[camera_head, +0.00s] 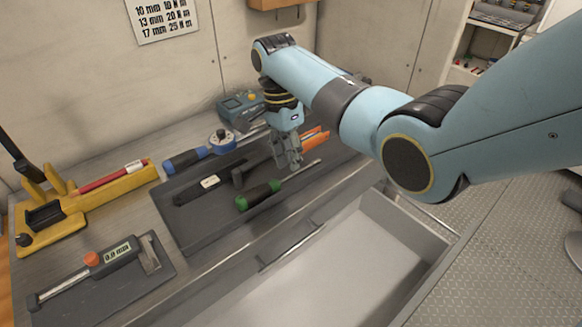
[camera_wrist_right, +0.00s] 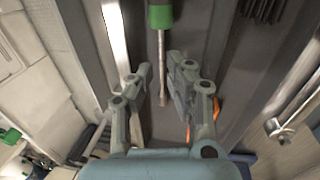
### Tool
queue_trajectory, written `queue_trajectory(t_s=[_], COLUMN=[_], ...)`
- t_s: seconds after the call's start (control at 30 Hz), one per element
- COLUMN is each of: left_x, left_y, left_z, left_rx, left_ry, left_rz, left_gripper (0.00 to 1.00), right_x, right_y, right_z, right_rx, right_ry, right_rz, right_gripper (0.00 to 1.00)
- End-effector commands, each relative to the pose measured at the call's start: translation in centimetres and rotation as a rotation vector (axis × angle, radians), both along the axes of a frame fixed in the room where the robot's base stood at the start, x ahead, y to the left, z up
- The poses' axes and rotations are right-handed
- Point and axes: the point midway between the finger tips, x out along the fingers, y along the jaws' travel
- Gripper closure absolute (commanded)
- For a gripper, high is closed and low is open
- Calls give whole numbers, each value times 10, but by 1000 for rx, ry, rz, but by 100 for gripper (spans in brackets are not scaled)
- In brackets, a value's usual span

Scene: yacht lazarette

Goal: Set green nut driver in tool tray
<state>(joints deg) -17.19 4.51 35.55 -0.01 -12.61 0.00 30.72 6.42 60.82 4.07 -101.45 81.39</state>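The green nut driver (camera_head: 258,195) lies on a dark grey mat or shallow tray (camera_head: 205,232) on the bench, its green and black handle to the left and thin shaft toward the upper right. My right gripper (camera_head: 290,162) points down just above the shaft. In the right wrist view, the nut driver's green end (camera_wrist_right: 160,17) is at the top and its shaft runs down between the parted fingers of my right gripper (camera_wrist_right: 160,72). The fingers look open, with gaps beside the shaft. Which item is the tool tray is unclear. My left gripper is not in view.
A blue-handled torque tool (camera_head: 200,155), a black-handled tool (camera_head: 209,184) and an orange-handled one (camera_head: 314,137) lie close by. A yellow holder (camera_head: 62,212) and a digital gauge (camera_head: 108,258) stand left. An open, seemingly empty drawer (camera_head: 350,270) is in front.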

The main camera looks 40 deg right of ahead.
Motion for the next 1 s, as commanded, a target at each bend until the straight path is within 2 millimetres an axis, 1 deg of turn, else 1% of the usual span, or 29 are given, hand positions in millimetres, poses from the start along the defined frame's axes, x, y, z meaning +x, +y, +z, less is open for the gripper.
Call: queue_trajectory(t_s=[0.03,0.2,0.3,0.4,0.57,1.0], left_x=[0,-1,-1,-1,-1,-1], left_y=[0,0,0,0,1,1], left_z=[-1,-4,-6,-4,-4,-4], left_rx=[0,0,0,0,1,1], left_ry=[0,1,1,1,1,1], left_rz=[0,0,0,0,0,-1], left_gripper=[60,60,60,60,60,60], right_x=[4,10,12,15,15,15], right_y=[0,0,1,1,1,1], right_z=[12,49,67,80,87,87], right_rx=[0,-1,-1,0,0,0], right_ry=[-6,-5,-2,-1,1,1], right_rz=[0,0,0,0,0,0], right_gripper=[84,84,84,84,84,84])
